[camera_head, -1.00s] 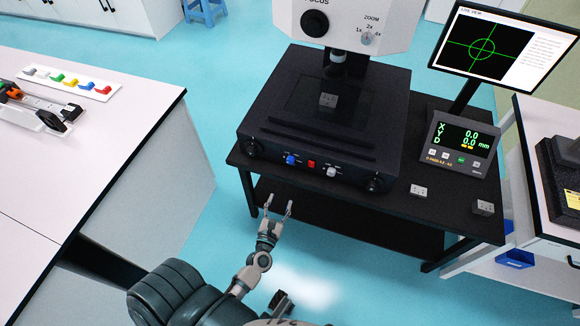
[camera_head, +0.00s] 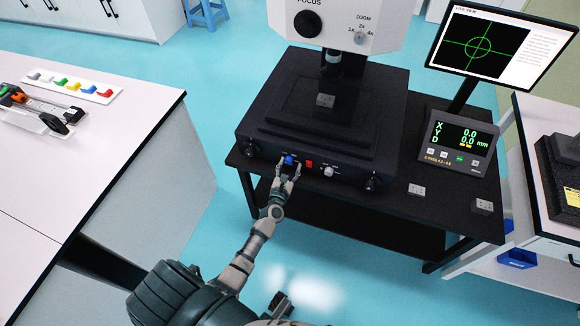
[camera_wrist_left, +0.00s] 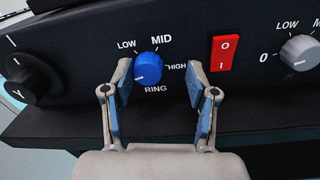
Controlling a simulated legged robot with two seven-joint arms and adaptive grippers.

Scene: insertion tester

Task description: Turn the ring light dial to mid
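The blue ring dial (camera_head: 289,159) is on the front panel of the black microscope base (camera_head: 262,140). In the left wrist view, the dial (camera_wrist_left: 148,67) has LOW, MID and HIGH printed around it and RING below. Its white mark points to the lower left, away from MID. My left gripper (camera_head: 288,168) is open in front of the panel. In the left wrist view, the open left gripper (camera_wrist_left: 160,80) has a finger on each side of the dial, the left finger closer to it. I cannot tell whether that finger touches.
A red rocker switch (camera_wrist_left: 223,52) and a grey dial (camera_wrist_left: 299,52) sit right of the blue dial; a black knob (camera_wrist_left: 33,80) is at left. A readout box (camera_head: 460,143) and small grey blocks (camera_head: 417,190) stand on the black table (camera_head: 390,205). Open floor lies in front.

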